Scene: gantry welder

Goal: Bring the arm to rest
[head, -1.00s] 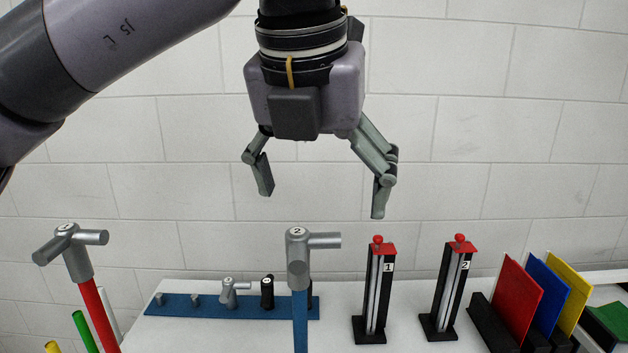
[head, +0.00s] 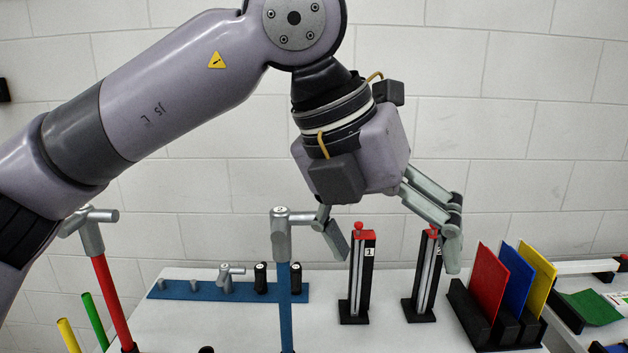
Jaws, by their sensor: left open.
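My left arm (head: 170,90) comes in from the left across the head view and bends down at the wrist. My left gripper (head: 395,248) is open and empty, tilted with its fingers pointing down and to the right. In the picture its fingers overlap the black stands marked 1 (head: 358,285) and 2 (head: 424,290); whether they touch cannot be told. My right gripper is out of view.
A white table (head: 230,325) carries a blue rail (head: 190,292) with small fittings. Hammer-like tools with a red handle (head: 110,295) and a blue handle (head: 286,315) stand upright. Red (head: 488,283), blue (head: 517,275) and yellow (head: 540,278) plates stand in black holders.

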